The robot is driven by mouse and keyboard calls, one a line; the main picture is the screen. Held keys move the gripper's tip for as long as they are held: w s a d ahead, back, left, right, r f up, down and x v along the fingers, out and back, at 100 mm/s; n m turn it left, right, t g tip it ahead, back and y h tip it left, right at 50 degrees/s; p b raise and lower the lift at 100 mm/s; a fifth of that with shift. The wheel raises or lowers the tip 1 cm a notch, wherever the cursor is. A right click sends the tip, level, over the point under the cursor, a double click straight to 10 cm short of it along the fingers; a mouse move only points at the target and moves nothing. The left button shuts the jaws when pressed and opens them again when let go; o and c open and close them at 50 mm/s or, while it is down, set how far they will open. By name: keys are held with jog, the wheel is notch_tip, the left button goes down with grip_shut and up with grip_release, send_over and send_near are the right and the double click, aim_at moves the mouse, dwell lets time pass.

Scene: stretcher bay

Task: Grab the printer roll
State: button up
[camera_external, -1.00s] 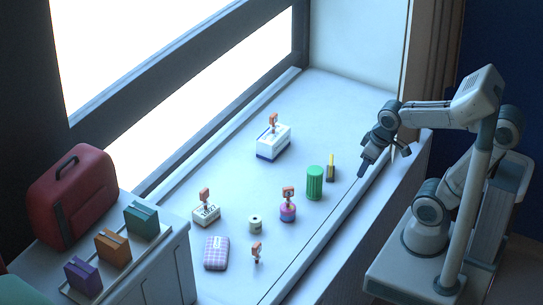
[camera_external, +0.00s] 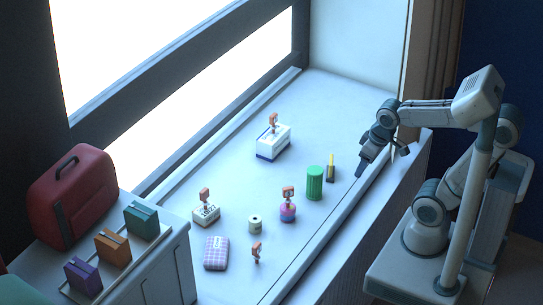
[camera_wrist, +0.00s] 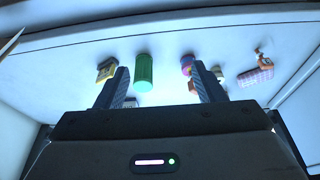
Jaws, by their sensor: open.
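The printer roll (camera_external: 255,222) is a small pale roll with a dark centre hole. It stands upright on the white sill in the external view, between a purple-pink round item and a plaid pad. My gripper (camera_external: 362,170) hangs near the sill's right edge, well to the right of the roll and apart from it. In the wrist view my gripper (camera_wrist: 160,68) has its two fingers spread wide with nothing held between them. A green cylinder shows beyond the gap. I cannot clearly make out the roll there; the right finger is near that group of items.
The green ribbed cylinder (camera_external: 315,183) and a yellow-black item (camera_external: 331,168) stand between my gripper and the roll.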

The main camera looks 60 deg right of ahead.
jog(key=w+a+m+g+b, duration=0.1)
jog(key=w+a+m+b, duration=0.3)
jog(key=w, duration=0.6)
jog(key=m+g+b, duration=0.2)
jog(key=m+b, duration=0.5)
jog(key=m, duration=0.7)
send_over(255, 219)
notch_tip(255, 219, down, 8)
notch_tip(255, 219, down, 14)
jog(key=shift+f+b, duration=0.1)
jog(key=shift+b, duration=0.35)
jog(key=c, duration=1.1)
